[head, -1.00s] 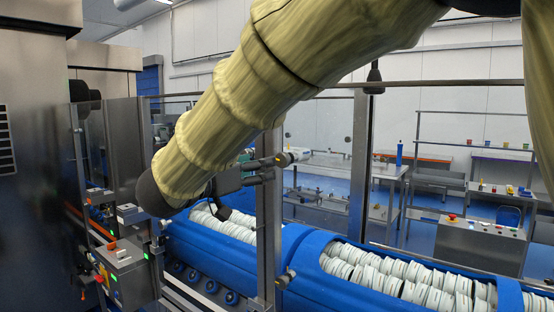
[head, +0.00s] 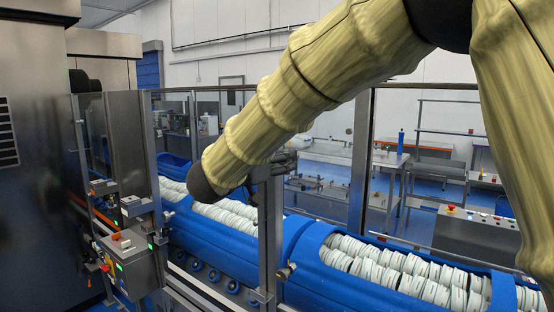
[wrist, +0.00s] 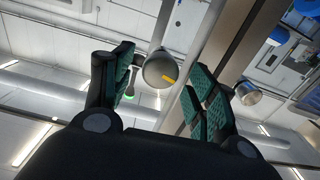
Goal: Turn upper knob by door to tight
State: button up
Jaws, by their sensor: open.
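In the wrist view a round grey knob (wrist: 158,71) with a yellow mark on its face shows between the fingers of my gripper (wrist: 160,78). The fingers are open, one on each side of it, and I cannot tell whether either touches it. In the head view my gripper (head: 270,172) is mostly hidden behind my arm, near the top of the steel door post (head: 268,225). The upper knob cannot be made out clearly there. A lower knob (head: 286,272) sticks out from the same post.
A blue trough (head: 225,240) full of white discs runs behind the posts. A control box (head: 128,262) with lit buttons stands at the left. Clear guard panels and the right post (head: 360,165) bound the line. Another metallic round part (wrist: 248,93) shows right of the fingers.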

jog(key=shift+s, duration=0.1)
jog(key=shift+c, duration=1)
jog(key=c, duration=0.8)
jog(key=shift+c, duration=0.2)
jog(key=shift+f+m+b, duration=0.15)
jog(key=shift+m+b, duration=0.15)
jog(key=shift+b, duration=0.25)
jog(key=m+b, duration=1.4)
jog(key=b, duration=0.5)
jog(key=shift+d+m, duration=0.1)
jog(key=shift+m, duration=0.2)
jog(key=shift+b, duration=0.3)
